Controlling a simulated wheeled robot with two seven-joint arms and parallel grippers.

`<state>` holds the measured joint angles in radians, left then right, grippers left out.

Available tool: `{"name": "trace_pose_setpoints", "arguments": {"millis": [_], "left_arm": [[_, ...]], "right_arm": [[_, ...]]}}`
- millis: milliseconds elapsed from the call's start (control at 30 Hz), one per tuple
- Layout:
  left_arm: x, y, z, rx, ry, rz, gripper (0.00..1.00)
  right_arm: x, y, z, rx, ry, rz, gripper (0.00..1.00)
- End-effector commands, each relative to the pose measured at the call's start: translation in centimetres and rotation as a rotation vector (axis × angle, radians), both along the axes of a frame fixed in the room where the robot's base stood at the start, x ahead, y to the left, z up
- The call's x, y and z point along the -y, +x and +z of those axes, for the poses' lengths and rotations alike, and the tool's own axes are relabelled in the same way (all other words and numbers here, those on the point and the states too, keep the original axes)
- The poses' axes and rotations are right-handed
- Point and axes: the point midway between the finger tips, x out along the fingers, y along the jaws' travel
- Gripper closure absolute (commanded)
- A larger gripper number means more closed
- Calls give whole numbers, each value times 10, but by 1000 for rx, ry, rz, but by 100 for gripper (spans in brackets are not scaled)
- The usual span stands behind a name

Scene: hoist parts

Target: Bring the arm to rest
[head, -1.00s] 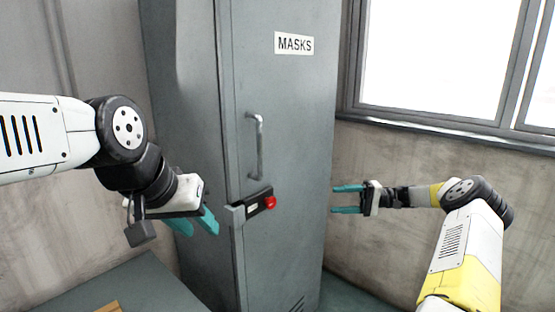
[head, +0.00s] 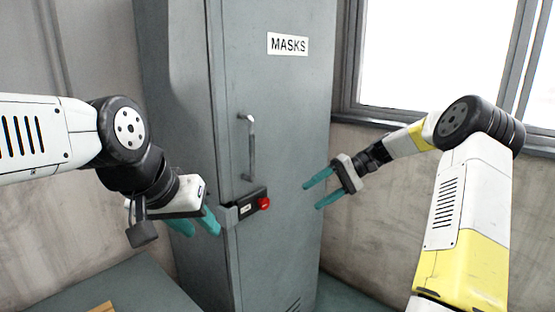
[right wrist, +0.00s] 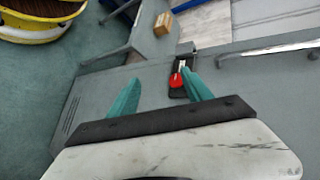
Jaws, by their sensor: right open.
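My right gripper (head: 312,196) is open and empty, in the air in front of the right side of the grey MASKS cabinet (head: 285,120). In the right wrist view its two teal fingers (right wrist: 161,80) stand apart with nothing between them. The black latch box with a red button (head: 264,203) is on the cabinet front, left of this gripper; it also shows in the right wrist view (right wrist: 177,80), by the right-hand finger. My left gripper (head: 203,229) hangs left of the latch, fingers pointing down and right; its opening is unclear.
The cabinet door has a vertical handle (head: 250,148) above the latch. A window (head: 435,60) is at the right in the wall. A grey-green surface (head: 130,285) with a wooden piece (head: 104,307) lies at lower left. A yellow round object (right wrist: 40,28) shows in the right wrist view.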

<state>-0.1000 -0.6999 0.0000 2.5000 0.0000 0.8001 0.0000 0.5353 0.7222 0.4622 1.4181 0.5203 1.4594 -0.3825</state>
Motion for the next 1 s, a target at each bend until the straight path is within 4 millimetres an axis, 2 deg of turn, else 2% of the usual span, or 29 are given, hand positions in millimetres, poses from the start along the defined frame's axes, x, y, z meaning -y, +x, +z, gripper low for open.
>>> {"name": "trace_pose_setpoints", "arguments": {"millis": [33,100,267,600,800,1000], "left_arm": [[0,0,0,0,0,0,64],[0,0,0,0,0,0,64],[0,0,0,0,0,0,64],[0,0,0,0,0,0,64],[0,0,0,0,0,0,64],[0,0,0,0,0,0,64]], "right_arm": [[-10,-14,13,19,-80,11,42],[-17,-32,23,41,-183,12,42],[-24,-76,45,116,-397,-9,42],[-7,-176,84,353,-714,-138,42],[10,-232,93,516,-795,-242,42],[21,-270,88,639,-808,-321,42]]}}
